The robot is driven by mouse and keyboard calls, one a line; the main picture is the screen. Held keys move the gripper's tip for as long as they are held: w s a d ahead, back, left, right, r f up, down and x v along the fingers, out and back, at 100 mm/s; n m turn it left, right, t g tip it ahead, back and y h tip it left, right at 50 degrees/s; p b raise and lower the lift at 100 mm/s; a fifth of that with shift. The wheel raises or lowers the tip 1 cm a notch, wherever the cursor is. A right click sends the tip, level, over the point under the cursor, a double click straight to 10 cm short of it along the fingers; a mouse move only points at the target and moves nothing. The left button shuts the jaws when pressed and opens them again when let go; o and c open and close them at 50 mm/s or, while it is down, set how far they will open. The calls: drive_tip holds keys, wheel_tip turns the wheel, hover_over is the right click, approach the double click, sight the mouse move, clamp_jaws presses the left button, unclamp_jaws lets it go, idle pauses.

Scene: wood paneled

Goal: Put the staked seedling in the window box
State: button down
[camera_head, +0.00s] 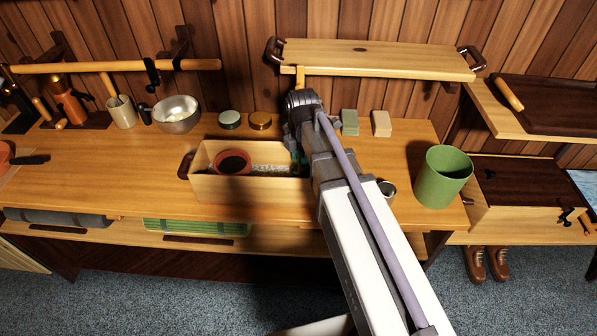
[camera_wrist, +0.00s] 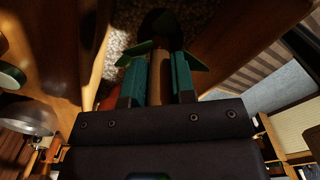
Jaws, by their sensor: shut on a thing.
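The window box (camera_head: 240,188) is a long pale wooden box on the bench, holding a red-brown pot (camera_head: 232,162) at its left and pale gravel (camera_head: 270,169) towards the right. My gripper (camera_head: 298,162) is at the box's right end, mostly hidden by my arm. In the wrist view, my gripper (camera_wrist: 159,82) is shut on the brown stake of the seedling (camera_wrist: 160,68), with green leaves (camera_wrist: 190,62) beside it. The stake points at a dark round patch (camera_wrist: 160,22) among the gravel. Whether its lower end touches there I cannot tell.
A green bucket (camera_head: 443,178) and small metal cup (camera_head: 387,188) stand right of the box. Behind are a metal bowl (camera_head: 176,115), round tins (camera_head: 260,121) and small blocks (camera_head: 381,124). A wall shelf (camera_head: 375,60) hangs above.

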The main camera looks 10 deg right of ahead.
wheel_tip(320, 180, down, 4)
drive_tip(key=b, duration=0.3)
drive_tip(key=shift+r, duration=0.35)
drive_tip(key=shift+f, duration=0.25)
drive_tip(key=c, duration=0.9)
unclamp_jaws()
drive_tip(key=shift+c, duration=0.2)
wheel_tip(320, 180, up, 13)
drive_tip(key=p, duration=1.2)
drive_tip(key=shift+f+p, duration=0.1)
drive_tip(key=shift+p, duration=0.25)
drive_tip(key=shift+s+f, duration=0.15)
drive_tip(key=shift+s, duration=0.05)
drive_tip(key=s+m, duration=1.3)
drive_tip(key=m, duration=0.9)
wheel_tip(320, 180, down, 7)
drive_tip(key=b, duration=0.7)
drive_tip(key=shift+w+r, duration=0.2)
drive_tip(key=shift+w, duration=0.05)
